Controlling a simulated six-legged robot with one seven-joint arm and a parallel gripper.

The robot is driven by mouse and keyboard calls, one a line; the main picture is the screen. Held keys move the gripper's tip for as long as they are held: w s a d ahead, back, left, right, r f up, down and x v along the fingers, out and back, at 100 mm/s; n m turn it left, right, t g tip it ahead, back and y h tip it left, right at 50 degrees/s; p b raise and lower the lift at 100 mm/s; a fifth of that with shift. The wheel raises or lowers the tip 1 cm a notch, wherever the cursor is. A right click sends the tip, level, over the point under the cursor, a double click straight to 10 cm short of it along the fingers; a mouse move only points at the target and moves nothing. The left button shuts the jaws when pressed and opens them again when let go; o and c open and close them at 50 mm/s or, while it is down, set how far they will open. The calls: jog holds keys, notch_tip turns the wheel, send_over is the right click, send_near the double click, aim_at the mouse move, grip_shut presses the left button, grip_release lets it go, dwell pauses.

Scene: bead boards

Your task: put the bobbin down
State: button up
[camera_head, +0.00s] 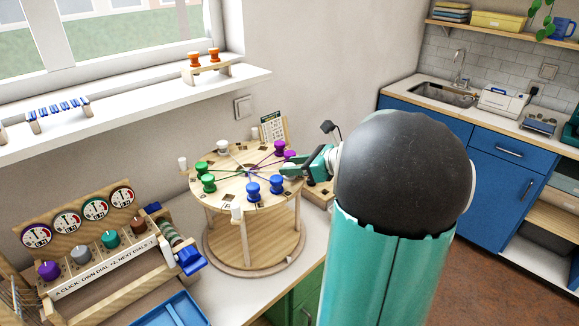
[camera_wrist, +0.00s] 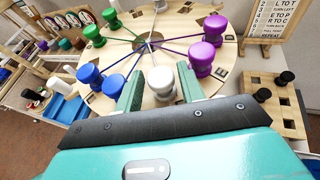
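A white bobbin (camera_wrist: 162,84) sits between the two green fingers of my gripper (camera_wrist: 161,80), which appear shut on it from both sides. The bobbin is over the near rim of the round wooden board (camera_wrist: 225,75). In the head view, my gripper (camera_head: 292,170) reaches the right side of the board (camera_head: 222,197), and the held bobbin cannot be picked out. Whether the bobbin's base touches the board cannot be told. Two blue bobbins (camera_wrist: 114,86) stand left of the fingers and two purple bobbins (camera_wrist: 203,57) stand right.
Two green bobbins (camera_head: 207,183) and another white bobbin (camera_head: 222,147) stand on the board, with threads meeting at its centre. A holed wooden block (camera_wrist: 275,102) lies close on the right. A dial rack (camera_head: 95,262) stands at left, and an instruction card (camera_head: 273,128) stands behind the board.

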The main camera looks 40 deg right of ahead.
jog(key=v, duration=1)
jog(key=shift+s, duration=0.15)
